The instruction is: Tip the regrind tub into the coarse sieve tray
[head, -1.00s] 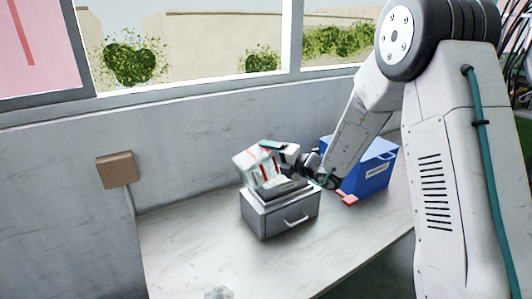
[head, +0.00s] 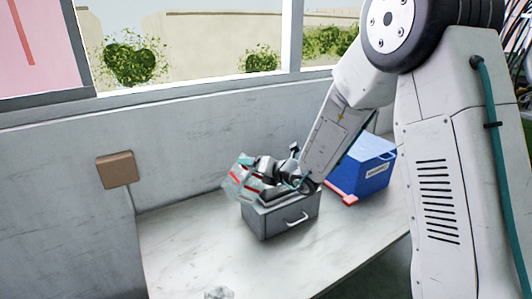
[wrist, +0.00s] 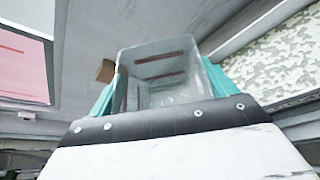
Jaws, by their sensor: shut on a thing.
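The regrind tub, a pale box with red stripes (head: 238,183), is tilted to the left above the left side of a grey drawer unit. My gripper (head: 262,176) is shut on it. In the wrist view the teal fingers lie on both sides of the tub (wrist: 128,88), with its open mouth in sight. Red stripes show on its inner walls, with a few pale specks low inside. I cannot make out the coarse sieve tray for certain; dark parts on top of the drawer unit are partly hidden by my gripper.
The grey drawer unit (head: 288,222) with a bar handle stands on the pale worktop (head: 190,250). A blue labelled bin (head: 368,170) and a red piece (head: 348,198) are to its right. A clear lump (head: 218,293) lies at the front edge. The worktop's left is bare.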

